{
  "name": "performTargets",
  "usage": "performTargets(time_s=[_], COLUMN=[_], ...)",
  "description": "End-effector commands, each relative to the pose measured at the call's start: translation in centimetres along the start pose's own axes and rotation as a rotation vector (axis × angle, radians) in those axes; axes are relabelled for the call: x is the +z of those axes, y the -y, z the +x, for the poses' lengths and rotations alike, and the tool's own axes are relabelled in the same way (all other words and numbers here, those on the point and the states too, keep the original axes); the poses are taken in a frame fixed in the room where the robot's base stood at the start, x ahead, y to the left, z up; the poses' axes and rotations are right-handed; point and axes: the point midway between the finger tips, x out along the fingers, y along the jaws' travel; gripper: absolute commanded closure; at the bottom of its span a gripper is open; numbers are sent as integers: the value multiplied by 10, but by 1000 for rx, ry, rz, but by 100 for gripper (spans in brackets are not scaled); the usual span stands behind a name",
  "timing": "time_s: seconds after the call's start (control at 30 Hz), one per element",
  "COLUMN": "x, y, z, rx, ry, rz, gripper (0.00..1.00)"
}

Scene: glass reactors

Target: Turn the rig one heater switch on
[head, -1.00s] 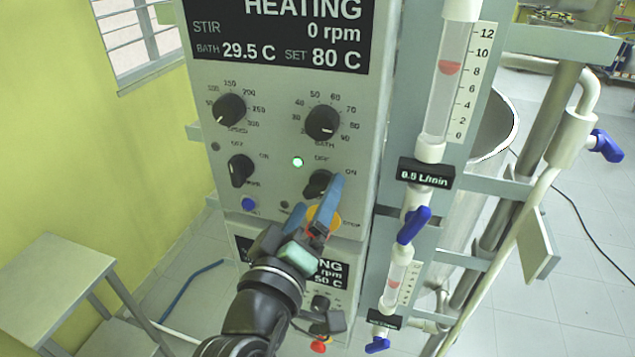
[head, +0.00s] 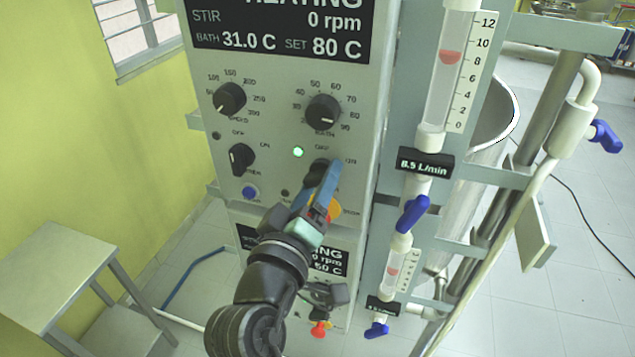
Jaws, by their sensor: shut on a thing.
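The control panel (head: 228,60) shows HEATING, 0 rpm, bath 31.0 C and set 80 C. A green lamp (head: 298,152) is lit above the lower right switch. That black rotary switch (head: 322,165), between OFF and ON labels, is mostly covered by my gripper (head: 323,178). My blue-fingered gripper is shut on the switch, reaching up from below. The switch's exact pointer angle is hidden. The lower left switch (head: 241,158) is uncovered, as are the speed knob (head: 229,98) and the bath knob (head: 322,112).
A second panel (head: 325,258) lies lower down. Flow meters with blue valves (head: 412,213) stand close on the right. A grey bench (head: 50,270) stands at left.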

Motion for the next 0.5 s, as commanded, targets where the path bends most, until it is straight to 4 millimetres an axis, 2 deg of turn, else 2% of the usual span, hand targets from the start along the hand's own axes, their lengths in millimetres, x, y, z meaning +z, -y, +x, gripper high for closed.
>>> performTargets(time_s=[0.17, 0.5], x=[2, 2], y=[3, 3], z=[0, 0], rx=[1, 1], ry=[-2, -3], rz=[52, 338], gripper=[88, 90])
